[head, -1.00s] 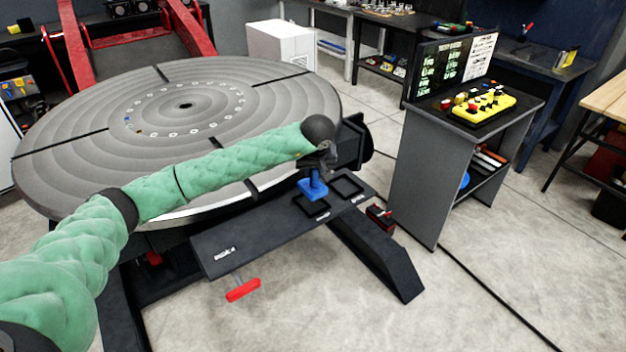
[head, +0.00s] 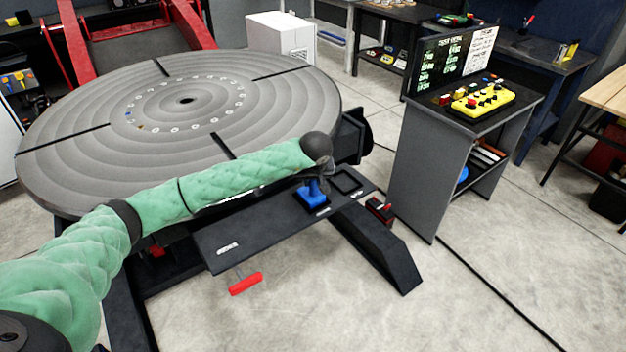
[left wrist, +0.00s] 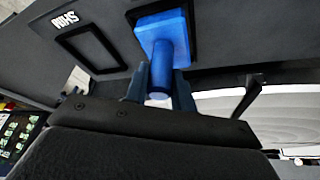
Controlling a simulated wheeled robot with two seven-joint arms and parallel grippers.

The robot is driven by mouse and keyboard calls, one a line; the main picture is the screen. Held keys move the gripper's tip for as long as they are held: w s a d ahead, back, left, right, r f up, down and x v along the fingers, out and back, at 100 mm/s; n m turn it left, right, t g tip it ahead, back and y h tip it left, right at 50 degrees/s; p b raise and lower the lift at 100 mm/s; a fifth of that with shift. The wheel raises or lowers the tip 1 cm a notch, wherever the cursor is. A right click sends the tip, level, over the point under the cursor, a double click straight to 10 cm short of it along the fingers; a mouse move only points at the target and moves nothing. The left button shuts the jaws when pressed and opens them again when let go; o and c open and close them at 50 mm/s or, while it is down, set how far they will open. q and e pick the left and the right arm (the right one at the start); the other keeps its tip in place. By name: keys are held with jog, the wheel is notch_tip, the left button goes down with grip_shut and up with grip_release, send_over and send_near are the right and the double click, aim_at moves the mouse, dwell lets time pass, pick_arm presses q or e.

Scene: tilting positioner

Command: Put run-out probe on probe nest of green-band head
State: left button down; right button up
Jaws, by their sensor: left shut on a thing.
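A blue part with a square base and a round stem (head: 312,194) is at the right end of the dark shelf in front of the big round table. I cannot tell for sure that it is the run-out probe. My left gripper (left wrist: 160,85) is shut on its stem. In the left wrist view the blue base (left wrist: 163,32) sits at a black square frame (left wrist: 196,38); whether it rests fully inside is unclear. In the head view my wrist partly covers the stem. No green-band head or probe nest can be made out. My right gripper is out of view.
An empty square frame (head: 346,181) lies beside the blue part. The grey round table (head: 90,160) stands behind my arm. A red handle (head: 245,284) hangs at the shelf front. A grey cabinet (head: 430,170) with a yellow control box (head: 483,101) stands at the right.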

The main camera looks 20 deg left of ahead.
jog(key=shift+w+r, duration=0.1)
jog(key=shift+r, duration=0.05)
pick_arm(q)
jog(key=c, duration=1.2)
grip_release()
jog(key=shift+o, duration=0.2)
jog(key=shift+r, duration=0.1)
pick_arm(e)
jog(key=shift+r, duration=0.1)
